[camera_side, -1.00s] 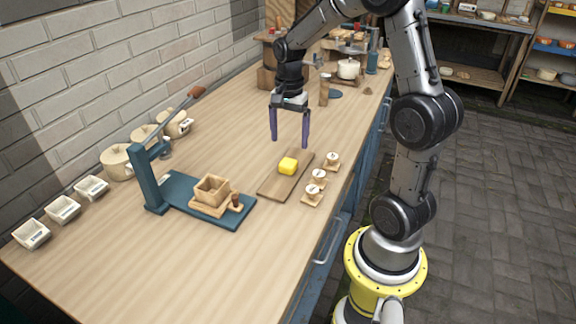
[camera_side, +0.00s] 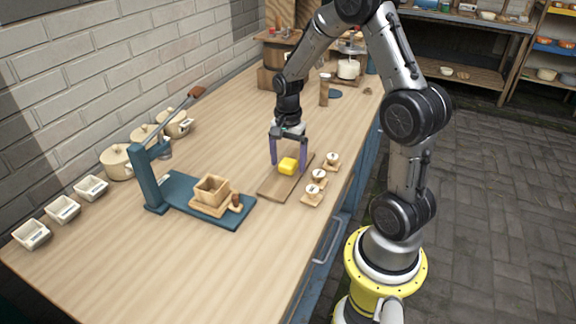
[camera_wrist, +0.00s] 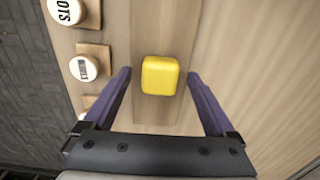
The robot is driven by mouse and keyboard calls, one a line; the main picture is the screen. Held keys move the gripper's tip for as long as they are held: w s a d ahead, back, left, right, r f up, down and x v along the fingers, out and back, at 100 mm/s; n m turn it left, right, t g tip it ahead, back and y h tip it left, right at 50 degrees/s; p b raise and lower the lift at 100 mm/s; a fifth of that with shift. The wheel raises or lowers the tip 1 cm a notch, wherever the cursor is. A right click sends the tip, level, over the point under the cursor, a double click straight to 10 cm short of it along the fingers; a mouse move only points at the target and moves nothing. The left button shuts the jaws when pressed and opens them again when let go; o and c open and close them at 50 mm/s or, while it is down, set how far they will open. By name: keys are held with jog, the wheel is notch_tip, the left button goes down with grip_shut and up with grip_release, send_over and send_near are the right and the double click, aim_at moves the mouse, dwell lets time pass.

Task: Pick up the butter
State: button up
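The butter (camera_side: 288,166) is a small yellow block lying on a brown wooden board (camera_side: 279,187). In the wrist view the butter (camera_wrist: 160,75) sits ahead of my fingertips and between their lines. My gripper (camera_side: 289,169) is open, with its two purple fingers spread wide and pointing down over the board. In the side view the fingers appear on either side of the butter, near its height. In the wrist view the gripper (camera_wrist: 160,80) holds nothing, and no finger visibly touches the butter.
Several small white round pieces on wooden squares (camera_side: 313,190) stand right of the board, near the counter edge. A teal press (camera_side: 149,180) with a wooden box (camera_side: 211,190) stands to the left. White labelled dishes (camera_side: 62,209) and pots line the wall. Bare counter lies between.

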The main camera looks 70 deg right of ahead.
jog(key=c, duration=1.3)
jog(key=shift+r, duration=0.15)
